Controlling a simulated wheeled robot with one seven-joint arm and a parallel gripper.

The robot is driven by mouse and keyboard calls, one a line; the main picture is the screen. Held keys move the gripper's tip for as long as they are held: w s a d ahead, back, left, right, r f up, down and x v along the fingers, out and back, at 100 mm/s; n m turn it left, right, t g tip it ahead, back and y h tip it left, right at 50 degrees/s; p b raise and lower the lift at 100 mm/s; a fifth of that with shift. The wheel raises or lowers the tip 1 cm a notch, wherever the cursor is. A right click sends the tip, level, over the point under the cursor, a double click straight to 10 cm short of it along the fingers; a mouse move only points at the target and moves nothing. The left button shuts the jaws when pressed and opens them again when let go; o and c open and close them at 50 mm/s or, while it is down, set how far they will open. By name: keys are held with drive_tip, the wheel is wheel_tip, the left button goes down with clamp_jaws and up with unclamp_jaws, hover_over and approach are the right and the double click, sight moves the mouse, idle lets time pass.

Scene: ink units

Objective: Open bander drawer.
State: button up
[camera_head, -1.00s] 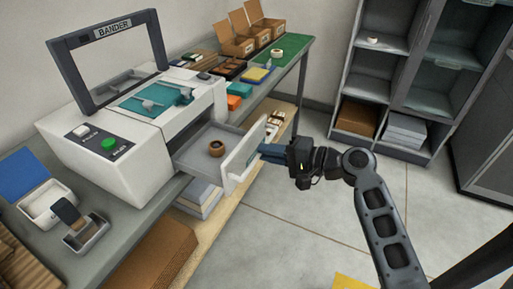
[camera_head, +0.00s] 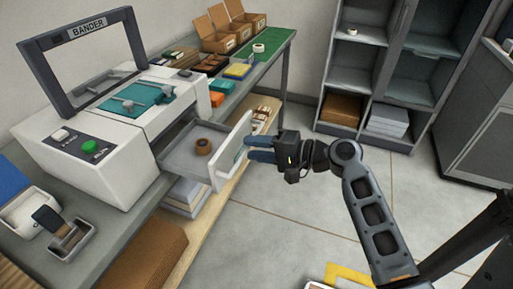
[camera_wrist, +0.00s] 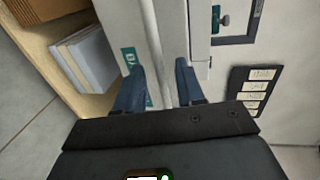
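The white bander (camera_head: 75,165) stands on the grey bench at left, with a dark upright frame labelled BANDER. Its drawer (camera_head: 178,160) is pulled well out toward the right, its white front panel (camera_head: 222,172) facing my gripper. A brown ring-shaped roll (camera_head: 203,146) lies inside it. My gripper (camera_head: 248,148) is at the outer side of the panel, its two blue fingers parted. In the wrist view, the fingers (camera_wrist: 158,68) stand apart, with pale drawer parts and a teal label between and behind them. Whether a fingertip touches the handle is unclear.
A green mat (camera_head: 262,45) and open cardboard boxes (camera_head: 222,30) are at the bench's far end. A wooden lower shelf (camera_head: 215,200) holds paper stacks below the drawer. A grey shelf unit (camera_head: 370,75) stands at the back.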

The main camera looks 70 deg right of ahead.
drive_tip(key=b+v, duration=0.1)
drive_tip(key=v, duration=0.6)
drive_tip(key=shift+s, duration=0.4)
drive_tip(key=shift+a, duration=0.1)
drive_tip(key=s+a+f+n+g+h, duration=0.3)
drive_tip(key=s+a+f+n+g, duration=0.15)
drive_tip(key=a+f, duration=0.5)
drive_tip(key=s+a+r+n+t+y, duration=0.1)
drive_tip(key=s+a+r+n+t, duration=0.1)
drive_tip(key=s+a+r+n, duration=0.2)
drive_tip(key=s+a+r+n+t+y, duration=0.1)
drive_tip(key=s+a+r+n, duration=0.2)
drive_tip(key=a+r+n, duration=0.4)
drive_tip(key=a+n, duration=0.2)
drive_tip(key=a, duration=0.1)
drive_tip(key=shift+s+a+r+t, duration=0.2)
drive_tip(key=shift+s+a+t, duration=0.15)
drive_tip(key=shift+s, duration=0.05)
